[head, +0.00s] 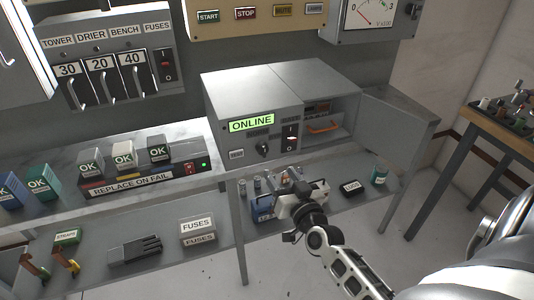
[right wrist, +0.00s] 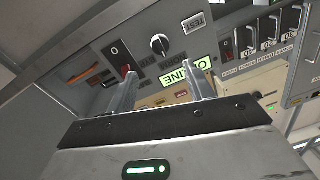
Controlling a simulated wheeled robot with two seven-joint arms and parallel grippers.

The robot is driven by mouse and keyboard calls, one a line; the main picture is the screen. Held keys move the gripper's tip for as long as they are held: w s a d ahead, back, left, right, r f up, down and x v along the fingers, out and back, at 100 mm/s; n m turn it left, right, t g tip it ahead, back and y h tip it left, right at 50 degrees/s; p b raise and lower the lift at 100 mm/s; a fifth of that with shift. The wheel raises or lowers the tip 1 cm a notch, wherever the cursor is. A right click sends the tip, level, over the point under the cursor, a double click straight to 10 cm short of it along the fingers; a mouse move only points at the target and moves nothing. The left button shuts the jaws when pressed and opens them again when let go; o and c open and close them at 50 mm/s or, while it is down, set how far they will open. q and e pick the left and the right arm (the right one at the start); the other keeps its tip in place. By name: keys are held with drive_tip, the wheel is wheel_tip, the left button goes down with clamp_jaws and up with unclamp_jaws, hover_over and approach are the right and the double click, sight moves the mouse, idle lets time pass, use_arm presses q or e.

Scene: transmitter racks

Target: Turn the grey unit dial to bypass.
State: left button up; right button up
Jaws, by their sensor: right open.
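The grey unit (head: 250,95) stands on the bench with a lit green ONLINE display (head: 251,123) on its front. Its small dark dial (head: 263,149) sits below the display, and the labels around it are too small to read surely. In the right wrist view the dial (right wrist: 159,44) appears upside down, with the display (right wrist: 188,72) and a TEST label (right wrist: 194,22) near it. My right gripper (head: 291,179) is open and empty, below and in front of the unit, apart from the dial. Its two fingers (right wrist: 160,72) point toward the panel. My left gripper is out of view.
A switch (head: 291,138) sits right of the dial. Further right is an open compartment with an orange handle (head: 323,128) and its door (head: 393,125) swung out. A LUGS box (head: 351,187) and teal can (head: 379,174) stand right of my gripper. An OK-block tray (head: 140,179) stands left.

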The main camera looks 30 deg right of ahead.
sight(265, 153)
drive_tip(key=w, duration=0.3)
drive_tip(key=w+d, duration=0.1)
drive_tip(key=w, duration=0.5)
drive_tip(key=shift+w+d, duration=0.1)
drive_tip(key=shift+d, duration=0.15)
drive_tip(key=c, duration=1)
